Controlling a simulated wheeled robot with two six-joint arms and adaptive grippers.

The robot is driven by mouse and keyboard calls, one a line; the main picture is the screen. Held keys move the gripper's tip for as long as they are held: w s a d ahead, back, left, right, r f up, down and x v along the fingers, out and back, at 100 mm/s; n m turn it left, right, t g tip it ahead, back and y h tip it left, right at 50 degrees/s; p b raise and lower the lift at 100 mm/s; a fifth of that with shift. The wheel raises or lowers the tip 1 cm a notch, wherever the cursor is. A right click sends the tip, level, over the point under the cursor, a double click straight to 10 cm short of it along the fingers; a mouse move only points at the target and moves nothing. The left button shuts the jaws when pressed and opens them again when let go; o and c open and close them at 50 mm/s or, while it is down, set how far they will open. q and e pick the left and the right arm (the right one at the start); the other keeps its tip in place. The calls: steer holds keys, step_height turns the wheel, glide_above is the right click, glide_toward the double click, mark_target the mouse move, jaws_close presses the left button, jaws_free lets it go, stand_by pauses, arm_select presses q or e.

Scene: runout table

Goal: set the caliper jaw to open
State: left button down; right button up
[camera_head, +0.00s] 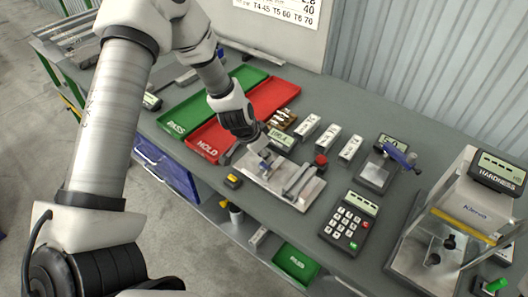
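My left arm comes in from the left, and its gripper (255,150) is low over the left part of a steel fixture plate (262,180). The fingertips are small and dark against the metal parts there, so I cannot tell their opening or whether they touch anything. A grey bench device with a small display (388,141) and a blue bar (401,157) stands to the right; it may be the caliper. Its jaw is too small to make out. My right gripper is not in view.
A green PASS tray (180,118) and a red HOLD tray (206,148) lie left of the fixture. White labelled blocks (329,137) stand behind it. A red knob (321,160), a keypad (346,222) and a hardness tester (468,205) are to the right.

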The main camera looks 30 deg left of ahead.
arm_select(q)
steer(key=shift+w+d+r, duration=0.15)
steer(key=shift+w+r, duration=0.1)
steer(key=c, duration=1)
jaws_free()
steer(key=shift+a, duration=0.25)
steer(key=shift+a+f, duration=0.1)
steer(key=shift+a, duration=0.05)
steer(key=shift+f, duration=0.1)
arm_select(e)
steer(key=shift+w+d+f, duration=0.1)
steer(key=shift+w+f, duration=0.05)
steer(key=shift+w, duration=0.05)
arm_select(q)
steer(key=shift+d+r, duration=0.2)
steer(key=shift+d, duration=0.05)
steer(key=shift+s+a+r, duration=0.1)
steer(key=shift+a+r, duration=0.2)
steer(key=shift+r, duration=0.15)
steer(key=s+a, duration=0.1)
steer(key=s, duration=0.2)
steer(key=s+a, duration=0.1)
steer(key=s, duration=0.3)
steer(key=s+a, duration=0.1)
steer(key=s, duration=0.3)
steer(key=shift+a, duration=0.15)
steer(key=shift+s+f, duration=0.1)
steer(key=shift+s, duration=0.2)
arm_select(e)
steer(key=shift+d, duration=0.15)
